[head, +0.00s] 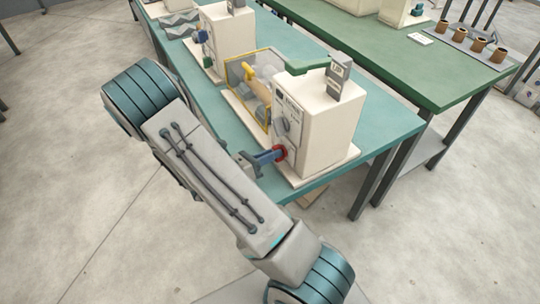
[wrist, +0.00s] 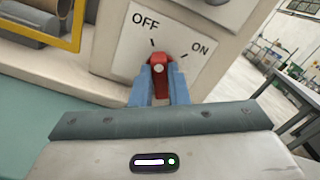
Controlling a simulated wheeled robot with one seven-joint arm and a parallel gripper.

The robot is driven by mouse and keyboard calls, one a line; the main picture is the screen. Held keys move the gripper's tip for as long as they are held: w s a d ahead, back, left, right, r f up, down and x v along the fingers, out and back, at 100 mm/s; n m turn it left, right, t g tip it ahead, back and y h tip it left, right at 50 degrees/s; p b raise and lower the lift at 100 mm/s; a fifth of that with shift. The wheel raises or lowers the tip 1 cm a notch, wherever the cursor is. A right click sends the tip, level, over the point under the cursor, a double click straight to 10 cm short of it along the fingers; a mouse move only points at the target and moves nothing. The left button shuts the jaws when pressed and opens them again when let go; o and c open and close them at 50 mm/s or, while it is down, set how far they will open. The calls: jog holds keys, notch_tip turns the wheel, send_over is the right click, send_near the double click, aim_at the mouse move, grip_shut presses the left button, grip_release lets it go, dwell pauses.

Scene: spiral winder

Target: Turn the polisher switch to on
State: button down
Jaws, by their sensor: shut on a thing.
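The polisher (head: 330,125) is a cream box-shaped machine at the front end of the teal table. Its red switch (wrist: 159,62) sits on a pale plate marked OFF at upper left and ON at upper right. The switch stands roughly upright, its top nearer the OFF tick than the ON tick. The gripper (head: 272,156) also shows in the head view.
A yellow-framed guard (head: 248,82) stands left of the polisher's box. Another cream machine (head: 215,40) stands farther back on the teal table (head: 395,125). A green table (head: 440,75) with several brown cups (head: 478,45) is behind. Open floor lies in front.

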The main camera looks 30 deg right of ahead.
jog(key=m+b, duration=0.1)
jog(key=m, duration=0.2)
jog(key=m+b, duration=0.2)
jog(key=m, duration=0.2)
jog(key=shift+s+f, duration=0.15)
jog(key=m+b, duration=0.3)
jog(key=m, duration=0.1)
jog(key=shift+s, duration=0.1)
jog(key=shift+m+b, duration=0.5)
jog(key=shift+m, duration=0.9)
jog(key=c, duration=1.4)
grip_release()
jog(key=a, duration=1.4)
jog(key=shift+s+b, duration=0.3)
jog(key=shift+b, duration=0.05)
